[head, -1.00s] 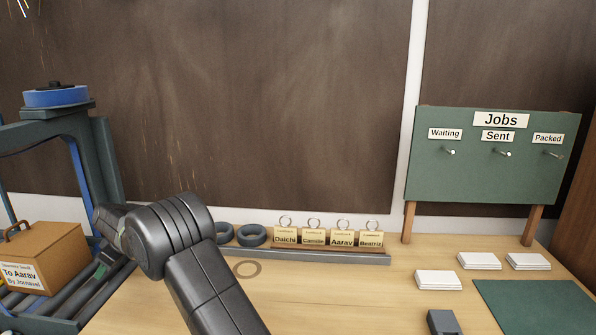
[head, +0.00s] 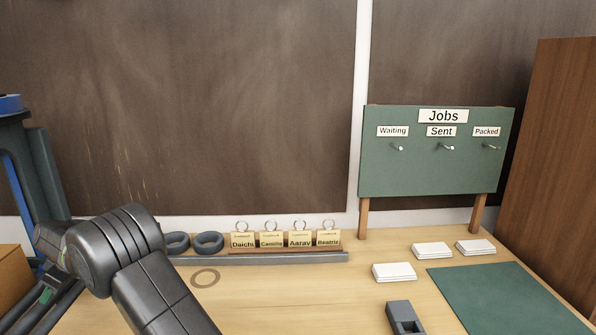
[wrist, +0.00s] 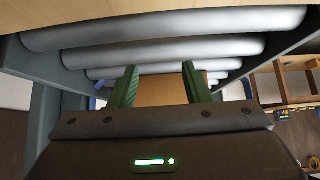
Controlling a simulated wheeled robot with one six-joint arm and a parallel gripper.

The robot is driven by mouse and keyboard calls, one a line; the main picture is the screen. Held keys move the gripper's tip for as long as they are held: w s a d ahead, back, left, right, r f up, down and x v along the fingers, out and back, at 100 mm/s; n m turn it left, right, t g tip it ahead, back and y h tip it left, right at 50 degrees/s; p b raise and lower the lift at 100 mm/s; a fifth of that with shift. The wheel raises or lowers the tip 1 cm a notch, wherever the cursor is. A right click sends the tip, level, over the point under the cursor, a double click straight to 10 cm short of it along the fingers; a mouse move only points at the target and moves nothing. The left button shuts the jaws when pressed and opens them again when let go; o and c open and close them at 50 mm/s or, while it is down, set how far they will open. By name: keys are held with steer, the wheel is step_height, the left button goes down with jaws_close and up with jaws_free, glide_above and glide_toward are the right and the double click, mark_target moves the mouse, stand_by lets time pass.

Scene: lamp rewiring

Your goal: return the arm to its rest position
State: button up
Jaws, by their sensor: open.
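My gripper (wrist: 160,84) shows in the wrist view with its two green fingers apart and nothing between the tips. A brown cardboard box (wrist: 172,90) lies beyond the fingers, on or by grey rollers (wrist: 170,48). The gripper itself is hard to make out there. Part of the box (head: 12,278) shows at the left edge, beside the arm.
A blue-grey frame (head: 42,185) stands at the left. Two dark rings (head: 208,243) and several name cards (head: 270,240) line the back of the bench. A green Jobs board (head: 430,170), white card stacks (head: 394,272) and a green mat (head: 500,298) are at the right.

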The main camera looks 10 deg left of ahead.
steer(key=d+b, duration=0.1)
steer(key=d+r, duration=0.1)
steer(key=d, duration=0.1)
steer(key=w+d+r+b, duration=0.1)
steer(key=shift+w+d+r+b, duration=0.1)
steer(key=shift+d+r+b, duration=0.1)
steer(key=shift+d+b, duration=0.15)
steer(key=shift+d+r, duration=0.2)
steer(key=a+f+p, duration=0.1)
steer(key=s+a+f+p, duration=0.1)
steer(key=a, duration=0.3)
steer(key=shift+s+a+f+p, duration=0.15)
steer(key=shift+a+f+p, duration=0.1)
steer(key=shift+f+p, duration=0.15)
steer(key=w+d+b, duration=0.1)
steer(key=d, duration=0.6)
steer(key=w+d+b, duration=0.2)
steer(key=d, duration=0.5)
steer(key=w+d+b, duration=0.1)
steer(key=w+d, duration=0.1)
steer(key=d, duration=0.5)
steer(key=shift+d, duration=0.2)
steer(key=shift+w, duration=0.1)
